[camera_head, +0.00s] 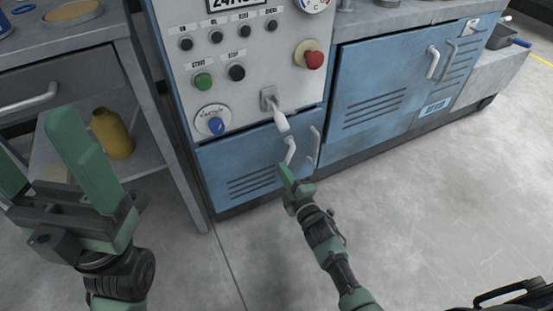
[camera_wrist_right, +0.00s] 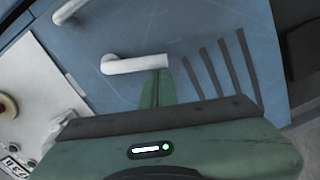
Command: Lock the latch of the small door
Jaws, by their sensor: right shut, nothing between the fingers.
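The small blue door (camera_head: 237,168) with vent slots is under the control panel. Its white lever latch (camera_head: 290,151) sits near the door's right edge. My right gripper (camera_head: 286,173) is shut and empty, with its fingertips just below the latch. In the right wrist view, the latch (camera_wrist_right: 137,64) lies sideways across the picture, and the shut fingers (camera_wrist_right: 157,84) are right at its free end. I cannot tell whether they touch it. My left gripper (camera_head: 32,137) is open and empty at the left, in front of the grey workbench, far from the door.
A curved pull handle (camera_head: 314,147) stands just right of the latch. A grey lever with a white grip (camera_head: 277,114) sticks out of the panel (camera_head: 250,85) above. A larger blue door (camera_head: 385,90) is to the right.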

